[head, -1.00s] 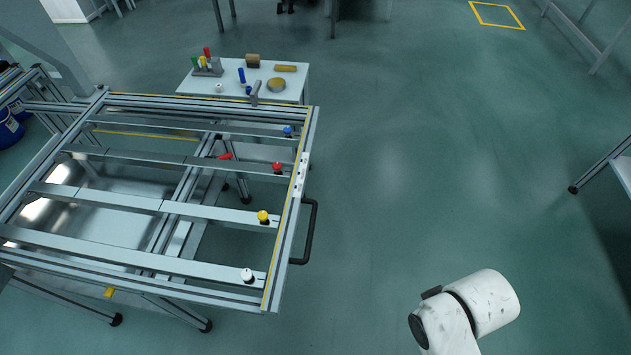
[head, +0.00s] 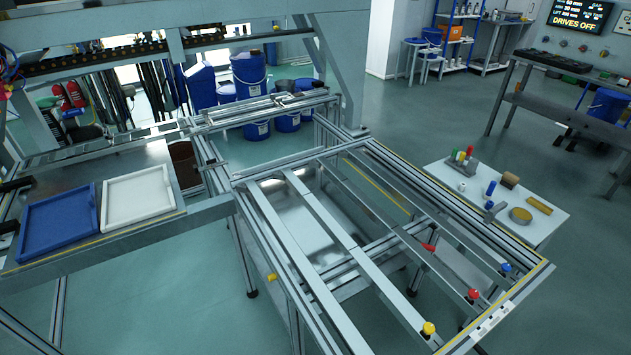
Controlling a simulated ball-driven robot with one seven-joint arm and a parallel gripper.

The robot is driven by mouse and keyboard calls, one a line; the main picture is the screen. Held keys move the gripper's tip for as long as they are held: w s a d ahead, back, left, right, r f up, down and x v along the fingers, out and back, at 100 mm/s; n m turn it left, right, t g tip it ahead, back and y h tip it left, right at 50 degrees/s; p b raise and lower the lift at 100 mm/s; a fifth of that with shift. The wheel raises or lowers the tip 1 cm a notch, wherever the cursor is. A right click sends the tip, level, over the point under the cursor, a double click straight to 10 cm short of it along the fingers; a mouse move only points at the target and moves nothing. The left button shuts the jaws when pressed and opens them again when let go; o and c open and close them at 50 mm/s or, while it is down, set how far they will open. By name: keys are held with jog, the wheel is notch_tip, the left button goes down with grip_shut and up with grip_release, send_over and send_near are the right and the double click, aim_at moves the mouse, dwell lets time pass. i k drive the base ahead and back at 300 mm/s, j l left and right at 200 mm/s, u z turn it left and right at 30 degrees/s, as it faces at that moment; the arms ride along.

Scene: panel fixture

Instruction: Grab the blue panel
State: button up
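The blue panel (head: 58,222) is a flat, shallow tray-like piece with a raised rim. It lies on the metal bench (head: 150,229) at the left of the head view. A white panel (head: 139,199) of similar shape lies right beside it. My gripper is not in this view, so I cannot see what it holds.
An aluminium frame fixture (head: 330,240) with rails and coloured knobs fills the middle and right. A small white table (head: 540,225) with small items stands beyond it. Blue buckets (head: 248,75) stand behind. Open floor shows at the lower left.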

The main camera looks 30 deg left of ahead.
aim_at(49, 223)
jog(key=u, duration=2.15)
jog(key=i+u, duration=0.1)
jog(key=i, duration=0.35)
jog(key=i+l, duration=0.2)
jog(key=i, duration=0.25)
jog(key=i+l+u, duration=0.15)
jog(key=i, duration=0.3)
jog(key=i+l, duration=0.1)
jog(key=i, duration=0.35)
jog(key=i+l+u, duration=0.15)
jog(key=i, duration=0.3)
